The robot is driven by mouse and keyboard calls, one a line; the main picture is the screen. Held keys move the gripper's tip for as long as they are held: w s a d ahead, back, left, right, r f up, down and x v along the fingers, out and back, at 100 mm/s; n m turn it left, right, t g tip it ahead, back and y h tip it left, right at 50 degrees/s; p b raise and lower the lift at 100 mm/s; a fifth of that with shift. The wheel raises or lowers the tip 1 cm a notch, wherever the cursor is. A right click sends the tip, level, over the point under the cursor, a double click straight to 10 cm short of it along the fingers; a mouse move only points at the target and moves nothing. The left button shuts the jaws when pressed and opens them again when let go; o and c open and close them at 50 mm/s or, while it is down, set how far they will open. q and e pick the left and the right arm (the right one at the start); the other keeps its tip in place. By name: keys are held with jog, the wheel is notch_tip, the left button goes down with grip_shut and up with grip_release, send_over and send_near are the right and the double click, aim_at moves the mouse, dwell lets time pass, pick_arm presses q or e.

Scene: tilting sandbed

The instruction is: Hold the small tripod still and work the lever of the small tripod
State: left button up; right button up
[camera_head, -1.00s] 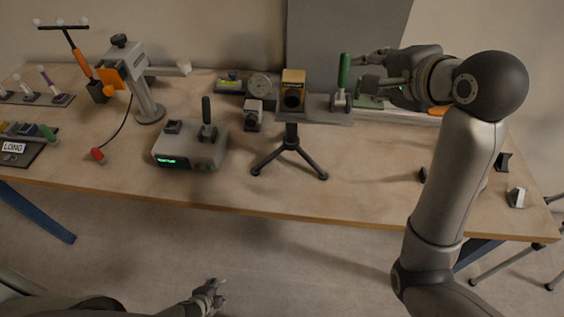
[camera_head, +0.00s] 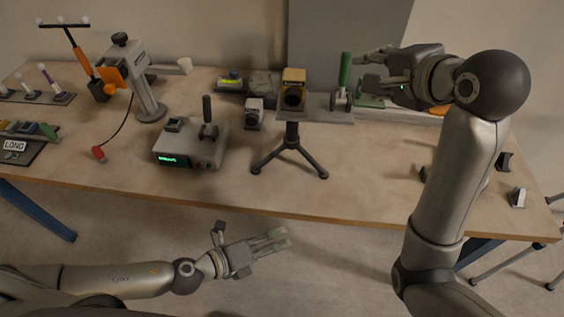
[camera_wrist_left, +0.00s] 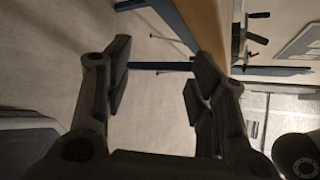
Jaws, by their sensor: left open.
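The small tripod (camera_head: 291,141) stands on the table with its dark legs spread, a yellow box (camera_head: 293,77) at its top. A grey plate (camera_head: 317,106) shows behind and right of its top. A lever with a green handle (camera_head: 345,69) stands upright at the plate's right end; I cannot tell if it joins the tripod. My left gripper (camera_head: 281,239) is open and empty in front of the table, below the tripod in the picture. Its two dark fingers (camera_wrist_left: 158,80) are apart in the left wrist view. My right gripper (camera_head: 359,72) is open just right of the green handle.
A grey box with a green display and black lever (camera_head: 190,145) stands left of the tripod. A small grey block (camera_head: 253,114) sits between them. A grey stand (camera_head: 148,85) is farther left. The table's front edge (camera_head: 300,215) lies between my left gripper and the tripod. Tabletop before the tripod is clear.

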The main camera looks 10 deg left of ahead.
pick_arm(q)
jog(key=w+d+r+m+t+h, duration=0.1)
jog(key=d+r, duration=0.1)
jog(key=r, duration=0.4)
jog(key=w+d+r+m+h, duration=0.1)
jog(key=d+r+m+h, duration=0.15)
jog(key=r, duration=0.35)
jog(key=m+t+y, duration=0.1)
jog(key=t+y, duration=0.6)
jog(key=y, duration=0.5)
send_near(291, 135)
jog(key=w, duration=1.1)
jog(key=shift+w+d+f, duration=0.15)
jog(key=shift+w+f, duration=0.05)
jog(key=shift+w, duration=0.1)
grip_shut()
pick_arm(e)
jog(key=shift+c, duration=0.4)
